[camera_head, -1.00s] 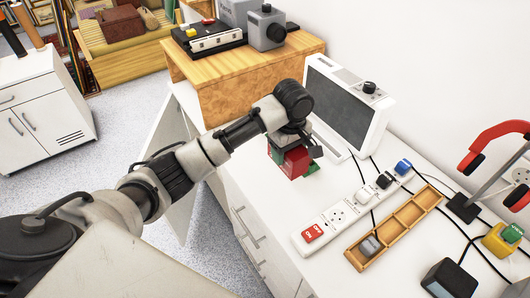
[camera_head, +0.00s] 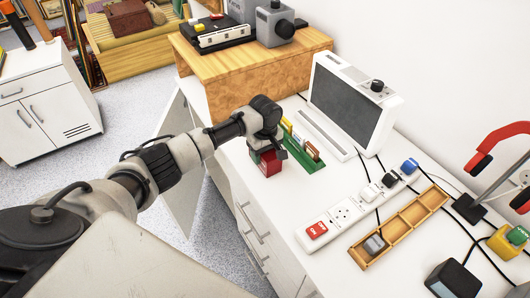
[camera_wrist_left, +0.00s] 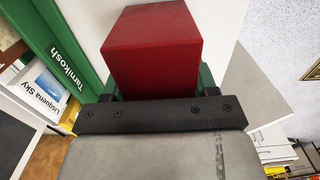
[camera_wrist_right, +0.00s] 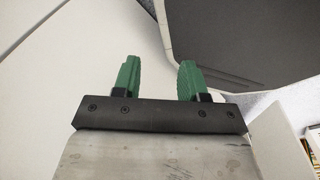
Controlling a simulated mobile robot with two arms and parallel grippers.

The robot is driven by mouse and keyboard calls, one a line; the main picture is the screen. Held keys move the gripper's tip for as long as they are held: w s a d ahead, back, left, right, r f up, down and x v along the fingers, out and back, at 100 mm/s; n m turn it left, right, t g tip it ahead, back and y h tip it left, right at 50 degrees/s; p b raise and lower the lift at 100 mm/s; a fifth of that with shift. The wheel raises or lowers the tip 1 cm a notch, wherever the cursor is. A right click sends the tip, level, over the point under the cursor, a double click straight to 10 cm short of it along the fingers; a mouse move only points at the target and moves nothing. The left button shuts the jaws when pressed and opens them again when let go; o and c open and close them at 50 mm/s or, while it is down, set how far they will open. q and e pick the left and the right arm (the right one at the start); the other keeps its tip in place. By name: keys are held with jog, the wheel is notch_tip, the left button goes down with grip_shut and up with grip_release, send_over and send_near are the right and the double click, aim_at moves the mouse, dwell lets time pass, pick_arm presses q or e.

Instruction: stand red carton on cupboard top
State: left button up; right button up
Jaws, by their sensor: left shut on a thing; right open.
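The red carton (camera_head: 270,167) is held in my left gripper (camera_head: 268,151), over the front edge of the white cupboard top (camera_head: 292,215). In the left wrist view the red carton (camera_wrist_left: 152,45) sits between the green fingers, which are shut on it. I cannot tell whether its base touches the top. My right gripper (camera_wrist_right: 159,76) shows only in the right wrist view, open, with nothing between its green fingers.
A green rack (camera_head: 318,166) with small upright items stands just right of the carton. Behind it is a white screen device (camera_head: 352,100). A power strip (camera_head: 342,213) and wooden tray (camera_head: 405,226) lie right. A wooden box (camera_head: 250,75) stands behind; a cupboard door (camera_head: 178,165) hangs open.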

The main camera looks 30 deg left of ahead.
pick_arm(q)
jog(key=o, duration=1.1)
notch_tip(320, 180, up, 12)
jog(key=shift+r, duration=0.15)
jog(key=shift+d, duration=0.1)
